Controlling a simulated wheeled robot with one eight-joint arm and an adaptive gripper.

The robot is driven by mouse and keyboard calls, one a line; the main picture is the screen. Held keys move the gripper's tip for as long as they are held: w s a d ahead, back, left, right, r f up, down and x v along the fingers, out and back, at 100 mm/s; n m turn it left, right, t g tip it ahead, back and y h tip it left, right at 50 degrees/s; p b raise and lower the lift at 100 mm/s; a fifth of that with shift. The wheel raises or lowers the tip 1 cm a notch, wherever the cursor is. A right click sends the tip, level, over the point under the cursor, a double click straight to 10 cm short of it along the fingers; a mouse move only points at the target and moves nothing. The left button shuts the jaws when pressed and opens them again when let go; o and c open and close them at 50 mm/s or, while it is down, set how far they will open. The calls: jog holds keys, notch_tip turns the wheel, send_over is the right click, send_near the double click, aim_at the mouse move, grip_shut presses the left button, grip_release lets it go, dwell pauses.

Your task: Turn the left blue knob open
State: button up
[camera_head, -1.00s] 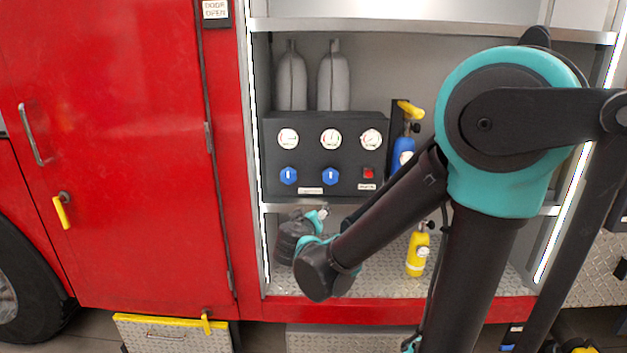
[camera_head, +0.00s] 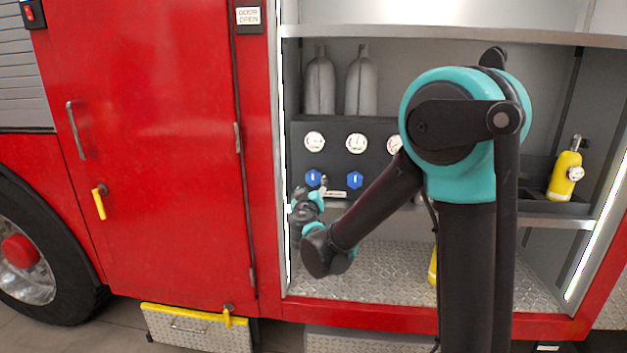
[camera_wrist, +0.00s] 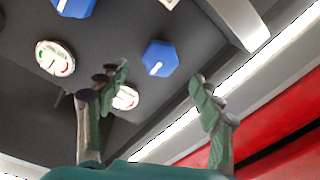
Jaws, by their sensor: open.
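The left blue knob (camera_head: 313,177) is on the dark panel below the left gauge, with its white mark roughly upright. In the wrist view the left knob (camera_wrist: 160,58) lies ahead of the gap between my fingertips, nearer the silver frame. My gripper (camera_wrist: 160,80) is open and empty, a finger on each side of that gap. Whether a fingertip touches the knob is unclear. In the head view my gripper (camera_head: 322,185) is just below the left knob, small and partly hidden by my wrist.
A second blue knob (camera_head: 355,180) is to the right. Gauges (camera_head: 314,141) sit above the knobs. The silver door frame (camera_wrist: 215,92) runs close to my right finger in the wrist view. A panel (camera_head: 300,160) edge and red door (camera_head: 170,150) lie left.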

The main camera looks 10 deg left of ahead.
aim_at(313, 179)
jog(key=w, duration=0.7)
jog(key=shift+w+a, duration=0.1)
jog(key=shift+w, duration=0.05)
jog(key=shift+c, duration=0.2)
jog(key=c, duration=1.1)
